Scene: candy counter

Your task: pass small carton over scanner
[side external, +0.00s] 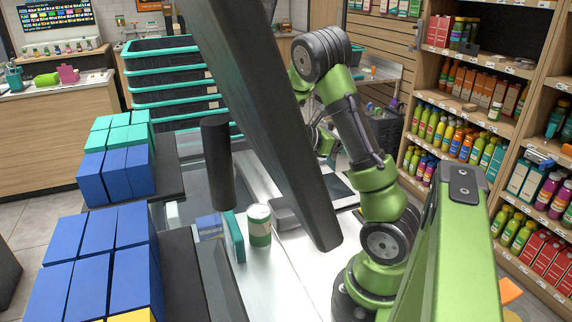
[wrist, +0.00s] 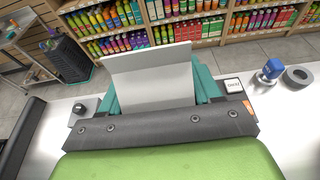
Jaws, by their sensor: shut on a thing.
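My gripper (wrist: 155,108) is shut on a pale grey-white panel-like thing (wrist: 150,72), which I take to be the small carton. Teal parts flank it on both sides; I cannot tell whether they belong to the carton or the fingers. In the side view my gripper (side external: 322,140) is mostly hidden behind a large dark slanted panel, and the held carton cannot be made out there. A grey flat device (side external: 292,212) on the counter, partly behind that panel, may be the scanner; I cannot tell for sure.
A green-and-white can (side external: 259,226), a teal carton (side external: 236,240) and a small blue box (side external: 209,226) stand on the counter. Blue boxes (side external: 95,250) are grouped at left. Teal-rimmed baskets (side external: 170,75) are stacked behind. A blue-topped thing (wrist: 270,70) and a dark ring (wrist: 299,77) lie at right.

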